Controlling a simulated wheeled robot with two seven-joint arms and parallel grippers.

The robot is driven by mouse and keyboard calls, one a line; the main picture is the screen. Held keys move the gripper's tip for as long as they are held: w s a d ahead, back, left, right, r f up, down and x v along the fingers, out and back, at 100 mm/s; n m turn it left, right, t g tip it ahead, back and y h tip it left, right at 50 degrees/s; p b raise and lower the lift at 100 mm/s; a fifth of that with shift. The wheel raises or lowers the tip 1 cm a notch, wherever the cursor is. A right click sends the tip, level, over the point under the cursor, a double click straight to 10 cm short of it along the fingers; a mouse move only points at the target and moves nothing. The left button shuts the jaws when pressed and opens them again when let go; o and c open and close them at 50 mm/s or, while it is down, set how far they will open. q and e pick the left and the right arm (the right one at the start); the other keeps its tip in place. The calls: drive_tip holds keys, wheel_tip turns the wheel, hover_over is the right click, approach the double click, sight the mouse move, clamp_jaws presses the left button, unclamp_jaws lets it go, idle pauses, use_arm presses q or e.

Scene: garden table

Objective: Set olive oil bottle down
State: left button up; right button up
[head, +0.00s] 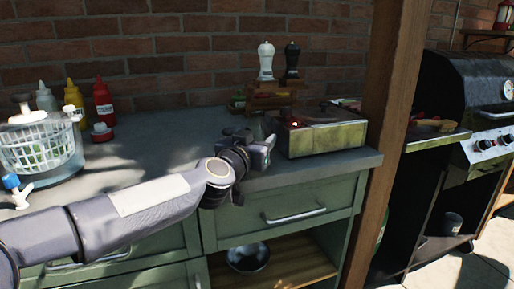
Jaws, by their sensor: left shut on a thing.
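My left gripper (264,152) reaches in from the left over the worktop (160,150), close to its front edge. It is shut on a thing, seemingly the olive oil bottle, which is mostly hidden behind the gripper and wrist. A narrow grey-green shape (258,124) just above the gripper may be part of the bottle. I cannot tell whether its base touches the worktop. My right gripper is not in view.
A metal box (325,138) stands right of the gripper. Behind is a wooden rack (270,103) with a white shaker (265,60) and a black shaker (291,60). Sauce bottles (103,103) and a white basket (40,148) stand left. A wooden post (393,100) rises right.

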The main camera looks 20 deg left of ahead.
use_arm(q)
drive_tip(key=o, duration=1.1)
drive_tip(key=shift+o, duration=0.2)
drive_tip(key=shift+r, duration=0.25)
drive_tip(key=s+a+p, duration=0.1)
drive_tip(key=s, duration=1.1)
drive_tip(key=shift+a+f, duration=0.2)
drive_tip(key=shift+a, duration=0.1)
